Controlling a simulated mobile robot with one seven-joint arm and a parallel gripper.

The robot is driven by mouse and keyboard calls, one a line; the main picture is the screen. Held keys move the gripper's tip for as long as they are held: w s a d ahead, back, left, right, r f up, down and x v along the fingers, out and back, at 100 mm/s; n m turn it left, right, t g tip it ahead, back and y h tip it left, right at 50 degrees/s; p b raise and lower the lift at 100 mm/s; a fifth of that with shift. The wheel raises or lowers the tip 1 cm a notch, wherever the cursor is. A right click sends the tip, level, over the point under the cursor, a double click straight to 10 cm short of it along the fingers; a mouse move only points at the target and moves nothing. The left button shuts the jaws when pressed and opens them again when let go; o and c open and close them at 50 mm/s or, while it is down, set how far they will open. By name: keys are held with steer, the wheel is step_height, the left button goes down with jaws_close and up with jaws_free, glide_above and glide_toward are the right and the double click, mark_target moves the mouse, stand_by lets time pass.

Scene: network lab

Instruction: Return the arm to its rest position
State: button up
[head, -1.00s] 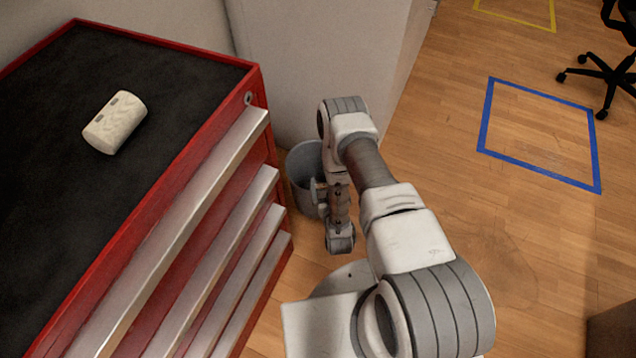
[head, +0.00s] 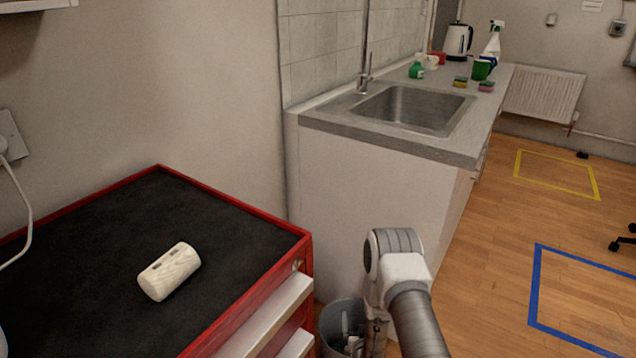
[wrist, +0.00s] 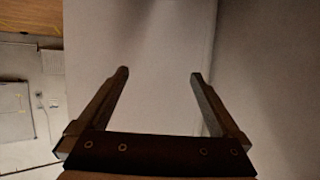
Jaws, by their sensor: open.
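My arm (head: 412,300) shows at the bottom of the head view, bent at a grey-and-white joint, its lower part hanging down beside the grey bin. My gripper (wrist: 158,76) is open in the wrist view, its two dark fingers wide apart with nothing between them. A plain pale surface fills most of the view beyond the fingers. In the head view the gripper end is cut off or hidden low in the frame.
A red tool cabinet (head: 262,304) with a black top bears a cream cylindrical object (head: 169,271). The grey bin (head: 338,318) stands between cabinet and sink unit (head: 372,190). Wooden floor (head: 480,280) is open to the right, with blue tape (head: 534,290).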

steer(key=w+r+g, duration=0.1)
steer(key=w+r, duration=0.2)
steer(key=r, duration=0.4)
steer(key=w+r+g, duration=0.1)
steer(key=w+r, duration=0.2)
steer(key=r, duration=0.4)
step_height(320, 180, up, 15)
steer(key=s+g+y, duration=0.1)
steer(key=s, duration=0.2)
steer(key=s+r+g, duration=0.3)
steer(key=s+r, duration=0.9)
steer(key=r, duration=0.2)
steer(key=s+d+r+g, duration=0.1)
steer(key=s+r, duration=0.1)
steer(key=s, duration=0.9)
steer(key=s+d+r+g, duration=0.1)
steer(key=s+r, duration=0.2)
steer(key=s, duration=0.7)
step_height(320, 180, up, 21)
steer(key=p, duration=2.2)
steer(key=shift+a+r+n, duration=0.2)
steer(key=shift+n, duration=0.2)
